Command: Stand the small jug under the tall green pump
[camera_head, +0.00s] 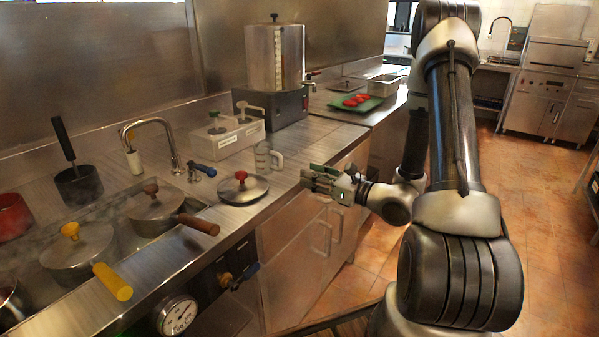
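The small jug (263,158) is a grey, see-through cup with a handle on its right side. It stands upright on the steel counter, behind the lidded pan. A pale dispenser box (232,139) stands behind it to the left, with two pumps on top. The left pump (215,123) has a dark green head; the right one (246,112) looks pale. I cannot tell for sure which is the tall green pump. My gripper (310,178) is at the counter's front edge, right of the jug and apart from it. Its fingers look spread, with nothing seen between them.
A round lid (243,188) with a red knob lies before the jug. A tap (150,135) and steaming pans stand left. A steel urn (275,58) on a dark base stands behind. A green tray (355,104) with red food is at back right. Counter between jug and gripper is clear.

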